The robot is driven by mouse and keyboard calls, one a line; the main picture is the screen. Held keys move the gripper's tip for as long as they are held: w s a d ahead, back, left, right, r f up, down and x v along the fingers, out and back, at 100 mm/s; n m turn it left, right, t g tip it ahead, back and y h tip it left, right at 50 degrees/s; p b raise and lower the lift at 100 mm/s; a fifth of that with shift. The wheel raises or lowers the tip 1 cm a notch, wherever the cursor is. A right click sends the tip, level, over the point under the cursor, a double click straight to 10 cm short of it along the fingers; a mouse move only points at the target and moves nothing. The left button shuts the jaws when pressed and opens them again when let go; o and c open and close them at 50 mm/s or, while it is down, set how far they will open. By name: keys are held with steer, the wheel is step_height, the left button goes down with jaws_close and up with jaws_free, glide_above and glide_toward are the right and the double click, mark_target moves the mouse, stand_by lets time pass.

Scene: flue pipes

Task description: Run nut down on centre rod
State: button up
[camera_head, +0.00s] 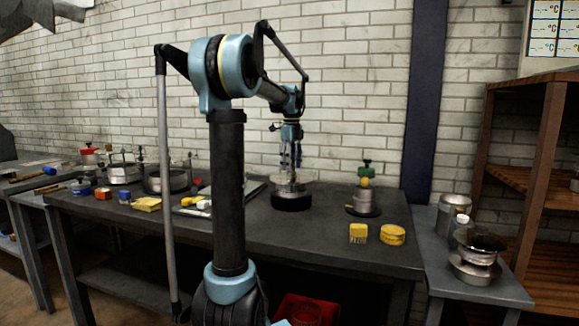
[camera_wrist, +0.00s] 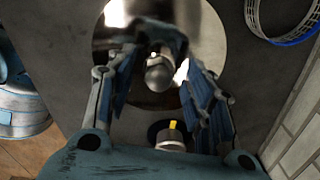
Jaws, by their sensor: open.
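My gripper (camera_head: 290,164) points down over a round metal piece (camera_head: 291,188) on a thick black base (camera_head: 292,203) on the dark bench. In the wrist view a broad shiny disc (camera_wrist: 215,38) lies below, and a rounded silver part (camera_wrist: 159,74), perhaps the nut or the rod's top, stands near its middle. The spread fingers of my gripper (camera_wrist: 160,62) lie either side of that silver part, with gaps visible. I cannot tell nut from rod, nor how high the nut sits. The fingers hide part of the disc.
A fixture with a yellow and green top (camera_head: 364,182) stands to the right. A yellow block (camera_head: 358,233) and a round yellow tin (camera_head: 392,235) lie near the front edge. Several pots and parts crowd the left. In the wrist view a mesh ring (camera_wrist: 284,38) lies top right.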

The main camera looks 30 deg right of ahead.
step_height(320, 180, up, 17)
steer(key=m, duration=2.4)
step_height(320, 180, down, 17)
steer(key=shift+f, duration=0.2)
stand_by(0.9)
